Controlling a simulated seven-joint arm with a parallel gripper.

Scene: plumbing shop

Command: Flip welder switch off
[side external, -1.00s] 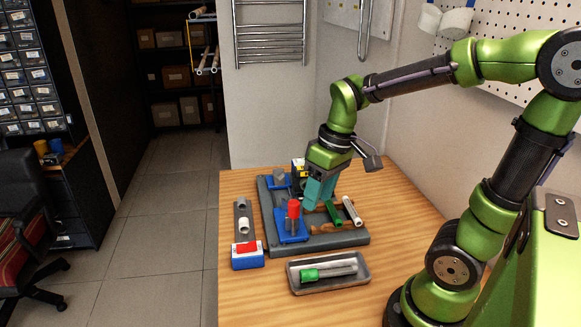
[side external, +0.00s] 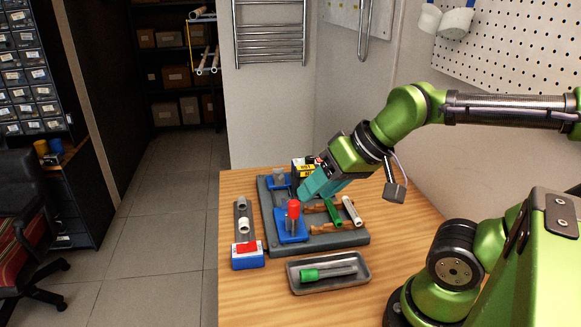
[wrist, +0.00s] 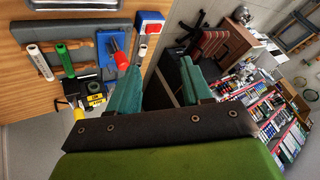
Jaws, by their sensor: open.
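A blue and white box with a red rocker switch (side external: 246,247) stands at the front end of a grey bar with two short pipe sockets; I take this to be the welder. In the wrist view the red switch (wrist: 151,16) is at the top centre. Which way the rocker is tipped is too small to tell. My gripper (side external: 306,191) has teal fingers and is tilted, pointing down and left above the back of the grey board, behind and right of the welder. In the wrist view the fingers of my gripper (wrist: 160,66) are apart with nothing between them.
A yellow and black item (side external: 303,168) stands behind. Wood is bare front right.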

